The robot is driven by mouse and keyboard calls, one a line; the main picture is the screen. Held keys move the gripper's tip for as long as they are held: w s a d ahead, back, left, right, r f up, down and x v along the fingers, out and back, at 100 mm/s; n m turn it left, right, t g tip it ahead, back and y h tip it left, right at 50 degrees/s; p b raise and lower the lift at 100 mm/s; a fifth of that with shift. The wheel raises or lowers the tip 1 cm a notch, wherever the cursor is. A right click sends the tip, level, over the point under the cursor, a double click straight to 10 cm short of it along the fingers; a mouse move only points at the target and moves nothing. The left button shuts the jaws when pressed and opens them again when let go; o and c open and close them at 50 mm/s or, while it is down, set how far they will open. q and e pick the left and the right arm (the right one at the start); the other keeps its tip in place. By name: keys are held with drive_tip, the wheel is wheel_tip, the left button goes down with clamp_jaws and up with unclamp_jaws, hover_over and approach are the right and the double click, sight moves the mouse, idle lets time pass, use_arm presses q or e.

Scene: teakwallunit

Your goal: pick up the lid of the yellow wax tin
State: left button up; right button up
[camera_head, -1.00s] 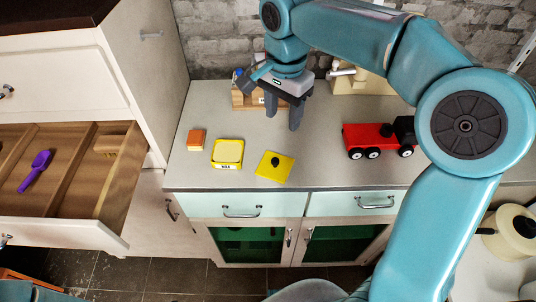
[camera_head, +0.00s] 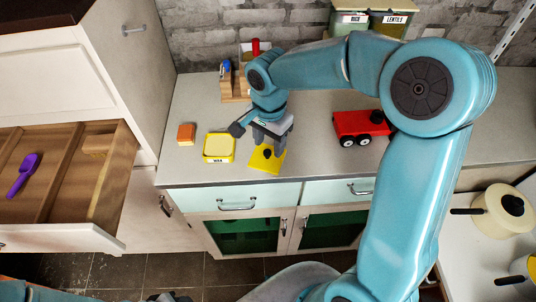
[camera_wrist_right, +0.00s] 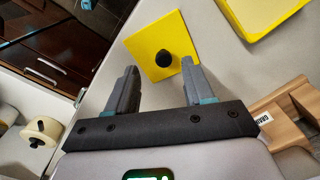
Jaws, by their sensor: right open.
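The lid is a flat yellow square with a black round knob; it lies on the counter in the head view (camera_head: 262,163) and shows in the wrist view (camera_wrist_right: 150,45). My right gripper (camera_head: 268,143) is open and empty over the lid, fingers pointing down. In the wrist view its fingertips (camera_wrist_right: 160,68) lie either side of the knob, which sits nearer the right finger.
An orange block (camera_head: 186,133) lies left of the tin. A wooden holder (camera_head: 234,88) stands behind my gripper. A red toy train (camera_head: 358,126) stands to the right, partly behind my arm. An open drawer (camera_head: 60,180) with a purple scoop (camera_head: 24,175) is at left.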

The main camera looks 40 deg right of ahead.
sight(267, 152)
drive_tip(key=f, duration=0.2)
drive_tip(key=shift+w+a+f, duration=0.2)
drive_tip(key=shift+a+f, duration=0.05)
drive_tip(key=shift+f, duration=0.1)
drive_tip(key=shift+d+f, duration=0.1)
drive_tip(key=shift+f, duration=0.3)
drive_tip(key=shift+s, duration=0.1)
drive_tip(key=shift+r, duration=0.1)
drive_tip(key=shift+c, duration=1.2)
clamp_jaws()
